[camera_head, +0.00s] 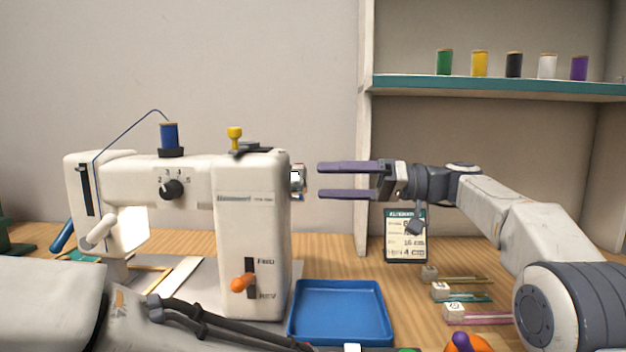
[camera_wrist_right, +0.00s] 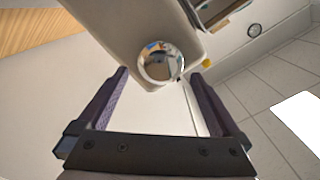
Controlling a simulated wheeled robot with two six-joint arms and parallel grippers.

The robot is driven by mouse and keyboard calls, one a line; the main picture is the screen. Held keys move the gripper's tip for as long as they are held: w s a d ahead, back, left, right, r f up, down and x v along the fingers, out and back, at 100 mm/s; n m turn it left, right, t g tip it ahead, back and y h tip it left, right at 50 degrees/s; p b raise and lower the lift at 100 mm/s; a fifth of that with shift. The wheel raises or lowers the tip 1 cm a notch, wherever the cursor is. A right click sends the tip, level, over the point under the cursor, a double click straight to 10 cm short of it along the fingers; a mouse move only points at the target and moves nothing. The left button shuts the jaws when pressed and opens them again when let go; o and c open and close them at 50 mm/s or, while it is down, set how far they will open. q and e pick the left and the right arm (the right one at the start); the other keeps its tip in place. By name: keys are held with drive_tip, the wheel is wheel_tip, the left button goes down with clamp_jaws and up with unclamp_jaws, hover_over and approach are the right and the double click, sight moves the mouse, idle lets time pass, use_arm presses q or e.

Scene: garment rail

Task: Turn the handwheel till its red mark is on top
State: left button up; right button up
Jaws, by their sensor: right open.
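The white sewing machine (camera_head: 252,215) stands at the left. Its small shiny handwheel (camera_head: 298,182) sticks out of the right side, seen edge-on. In the right wrist view the handwheel (camera_wrist_right: 160,64) shows face-on as a mirror-like disc. I cannot make out the red mark clearly in either view. My right gripper (camera_head: 320,181) is open and empty, just right of the handwheel and level with it. Its fingers point at the wheel and stand apart from it. My left arm crosses the bottom left; its dark end parts (camera_head: 235,325) do not show the jaw state.
A blue tray (camera_head: 340,285) lies below the wheel. A card (camera_head: 405,240) and several small labelled items (camera_head: 455,293) are at the right. A teal-edged shelf (camera_head: 500,86) with spools is above. An orange lever (camera_head: 242,283) is on the machine's front.

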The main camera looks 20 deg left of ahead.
drive_tip(key=p+v, duration=0.1)
drive_tip(key=v, duration=0.4)
drive_tip(key=shift+w+d, duration=0.1)
drive_tip(key=shift+d, duration=0.3)
drive_tip(key=shift+r, duration=0.1)
